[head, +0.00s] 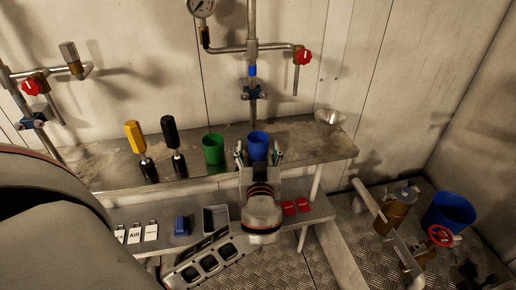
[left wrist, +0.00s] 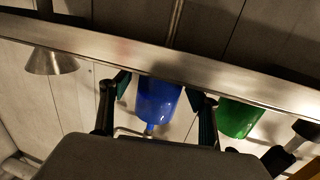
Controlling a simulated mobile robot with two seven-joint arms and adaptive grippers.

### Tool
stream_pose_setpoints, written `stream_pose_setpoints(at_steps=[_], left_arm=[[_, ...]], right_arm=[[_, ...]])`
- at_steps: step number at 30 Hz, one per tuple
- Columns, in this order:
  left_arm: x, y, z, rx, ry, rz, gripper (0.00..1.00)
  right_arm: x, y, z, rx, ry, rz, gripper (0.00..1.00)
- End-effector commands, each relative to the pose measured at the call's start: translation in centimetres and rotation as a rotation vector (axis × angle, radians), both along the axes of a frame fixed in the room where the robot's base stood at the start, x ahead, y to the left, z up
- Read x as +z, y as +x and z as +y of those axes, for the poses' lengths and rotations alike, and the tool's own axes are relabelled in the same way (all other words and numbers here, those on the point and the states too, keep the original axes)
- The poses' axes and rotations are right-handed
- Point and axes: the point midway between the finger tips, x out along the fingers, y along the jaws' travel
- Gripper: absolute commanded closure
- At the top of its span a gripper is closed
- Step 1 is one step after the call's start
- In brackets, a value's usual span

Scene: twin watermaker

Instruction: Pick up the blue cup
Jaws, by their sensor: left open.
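The blue cup (head: 258,145) stands upright on the upper metal shelf, just right of a green cup (head: 213,149). My left gripper (head: 259,155) is open in front of the blue cup, with one finger to each side of it in the picture. In the left wrist view, which shows the scene upside down, the blue cup (left wrist: 158,102) appears between the two open fingers (left wrist: 158,108), with gaps on both sides. The green cup (left wrist: 238,117) is outside the fingers there. My right gripper is not in view.
A yellow-handled tool (head: 136,140) and a black-handled tool (head: 171,140) stand left of the cups. A metal funnel (head: 329,117) is at the shelf's right end. Pipes with a red valve handle (head: 302,55) rise behind. The lower shelf holds tags, a blue block (head: 182,225) and a tray.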

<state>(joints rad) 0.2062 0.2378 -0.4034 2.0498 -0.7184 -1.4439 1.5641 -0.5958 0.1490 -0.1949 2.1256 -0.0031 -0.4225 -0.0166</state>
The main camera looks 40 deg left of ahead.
Motion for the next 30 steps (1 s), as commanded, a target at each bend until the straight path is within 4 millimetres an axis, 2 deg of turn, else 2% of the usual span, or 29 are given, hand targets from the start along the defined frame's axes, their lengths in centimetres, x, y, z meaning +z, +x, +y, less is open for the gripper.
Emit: stream_pose_setpoints(at_steps=[2, 7, 8, 20, 26, 30], left_arm=[[0.0, 0.0, 0.0, 0.000, 0.000, 0.000, 0.39], [0.0, 0.0, 0.0, 0.000, 0.000, 0.000, 0.80], [0.0, 0.0, 0.0, 0.000, 0.000, 0.000, 0.82], [0.6, 0.0, -0.1, -0.001, -0.003, -0.003, 0.82], [2.9, 0.0, -0.1, -0.001, -0.005, -0.008, 0.82], [6.2, 0.0, 0.0, 0.002, -0.006, -0.012, 0.82]], right_arm=[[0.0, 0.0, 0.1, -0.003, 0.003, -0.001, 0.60], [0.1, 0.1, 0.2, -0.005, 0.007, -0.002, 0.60], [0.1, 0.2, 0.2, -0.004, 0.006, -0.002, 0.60], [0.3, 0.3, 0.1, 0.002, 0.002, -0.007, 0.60], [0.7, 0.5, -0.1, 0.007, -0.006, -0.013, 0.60], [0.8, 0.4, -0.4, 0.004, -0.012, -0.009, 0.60]])
